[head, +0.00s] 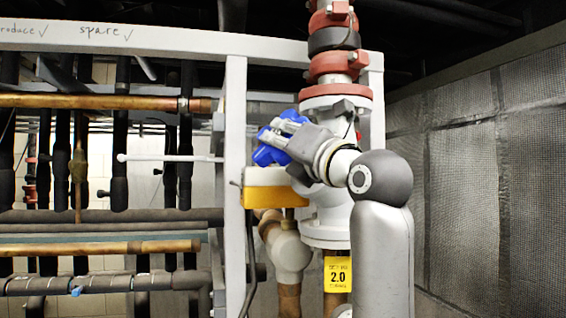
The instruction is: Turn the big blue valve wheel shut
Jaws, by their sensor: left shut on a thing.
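The blue valve wheel (268,154) is near the middle of the head view, in front of the white valve body and pipe. My left gripper (279,132) reaches it from the right and is shut on the wheel's rim. The gripper and its wrist hide part of the wheel, and its hub cannot be seen clearly. My right gripper is not in view.
A yellow and white box (268,190) sits just below the wheel. A grey frame post (235,150) stands close on the left. A red-collared vertical pipe (333,65) rises above. Copper pipes (90,102) run left. A mesh-covered wall (480,170) is at right.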

